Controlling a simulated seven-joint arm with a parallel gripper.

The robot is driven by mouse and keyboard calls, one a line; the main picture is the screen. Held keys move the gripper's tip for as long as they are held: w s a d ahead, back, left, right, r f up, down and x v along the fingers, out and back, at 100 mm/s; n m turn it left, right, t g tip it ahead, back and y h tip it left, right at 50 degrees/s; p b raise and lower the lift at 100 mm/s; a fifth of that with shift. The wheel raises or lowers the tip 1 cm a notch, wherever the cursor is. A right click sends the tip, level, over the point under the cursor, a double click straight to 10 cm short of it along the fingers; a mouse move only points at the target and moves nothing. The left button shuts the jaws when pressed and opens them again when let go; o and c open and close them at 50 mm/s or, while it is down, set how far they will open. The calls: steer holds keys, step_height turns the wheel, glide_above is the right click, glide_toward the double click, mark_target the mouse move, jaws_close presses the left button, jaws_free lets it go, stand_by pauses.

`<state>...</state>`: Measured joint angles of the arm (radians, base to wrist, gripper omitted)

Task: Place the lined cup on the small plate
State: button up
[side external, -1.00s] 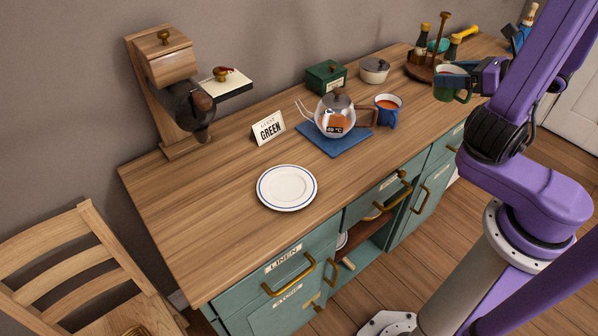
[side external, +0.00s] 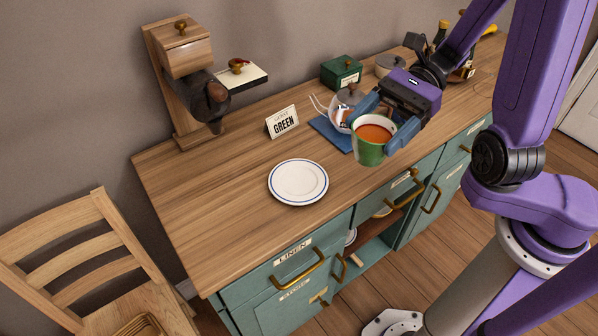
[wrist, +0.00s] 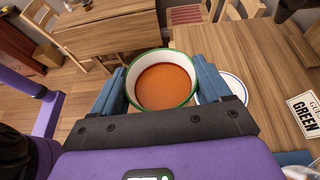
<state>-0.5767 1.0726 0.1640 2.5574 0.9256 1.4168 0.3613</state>
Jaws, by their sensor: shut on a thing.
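The cup (side external: 368,153) is green outside with a white inside, and it holds an orange-red liquid. My gripper (side external: 381,122) is shut on it, one blue finger on each side, and holds it upright above the counter's front part. The wrist view also shows the cup (wrist: 163,57) between the fingers. The small plate (side external: 298,183) is white with a blue line around its rim. It lies empty on the counter, left of and below the cup in the side view. In the wrist view the plate (wrist: 236,86) is partly hidden behind the right finger.
A card reading GREEN (side external: 282,122) stands behind the plate. A glass teapot (side external: 346,100) on a blue mat (side external: 330,133) is partly hidden behind my gripper. A dispenser (side external: 190,75) stands at the back left. The counter (side external: 215,200) left of the plate is clear.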

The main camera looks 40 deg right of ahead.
steer(key=w+a+f, duration=0.2)
steer(key=w+f, duration=0.1)
steer(key=w, duration=0.1)
steer(key=w+a+f, duration=0.2)
steer(key=w+f, duration=0.1)
steer(key=w, duration=0.1)
steer(key=w+a+f, duration=0.2)
steer(key=w+f, duration=0.2)
steer(key=shift+a, duration=0.3)
steer(key=shift+f, duration=1.5)
steer(key=o, duration=1.1)
steer(key=shift+f, duration=0.15)
